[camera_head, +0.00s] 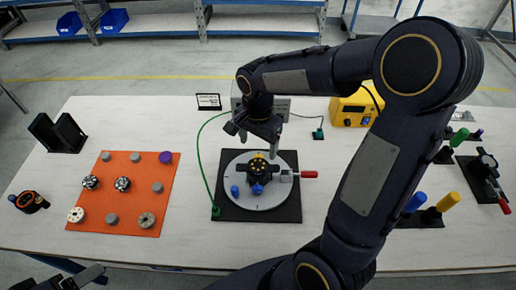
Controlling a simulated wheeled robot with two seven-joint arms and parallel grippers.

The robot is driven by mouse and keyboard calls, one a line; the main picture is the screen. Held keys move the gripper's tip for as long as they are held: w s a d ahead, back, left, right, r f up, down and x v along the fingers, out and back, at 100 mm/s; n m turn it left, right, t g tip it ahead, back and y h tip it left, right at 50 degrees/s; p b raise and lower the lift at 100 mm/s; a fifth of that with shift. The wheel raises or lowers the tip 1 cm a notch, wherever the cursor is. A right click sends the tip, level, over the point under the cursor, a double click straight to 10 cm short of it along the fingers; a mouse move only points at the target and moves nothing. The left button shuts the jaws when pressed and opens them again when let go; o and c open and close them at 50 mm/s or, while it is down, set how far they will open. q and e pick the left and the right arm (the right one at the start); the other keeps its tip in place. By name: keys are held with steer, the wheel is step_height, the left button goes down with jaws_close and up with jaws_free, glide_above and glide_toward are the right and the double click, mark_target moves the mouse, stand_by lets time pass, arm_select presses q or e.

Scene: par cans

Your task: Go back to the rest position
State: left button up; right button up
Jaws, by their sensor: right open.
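My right arm reaches in from the right, and my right gripper (254,140) hangs over the back of the round grey plate (267,202). Its jaws are apart and I see nothing between them. On the plate, a black part with yellow marks (258,166) stands in the middle, with blue knobs (257,189) in front. A red-handled clamp (307,174) lies at the plate's right edge. Whether the gripper touches the black part I cannot tell. At the bottom left, part of my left gripper (83,276) shows at the frame edge; its jaws are unclear.
An orange mat (126,190) with several small round parts lies left. A black holder (58,133) and a black-orange round tool (29,202) stand farther left. A yellow box (352,108) stands behind. Blue and yellow handles (447,202) and another clamp (486,165) are right.

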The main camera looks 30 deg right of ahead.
stand_by(0.4)
steer(key=s+a+r+n+t+y, duration=0.2)
steer(key=s+n, duration=0.3)
steer(key=s, duration=0.3)
steer(key=s+a+r+n+t+y, duration=0.1)
steer(key=s+a+r+n+t, duration=0.1)
steer(key=s+n, duration=0.4)
step_height(320, 180, up, 3)
steer(key=s+t, duration=0.1)
steer(key=s, duration=0.2)
steer(key=shift+f+t+y, duration=0.15)
steer(key=shift+t+y, duration=0.15)
steer(key=shift+y, duration=0.1)
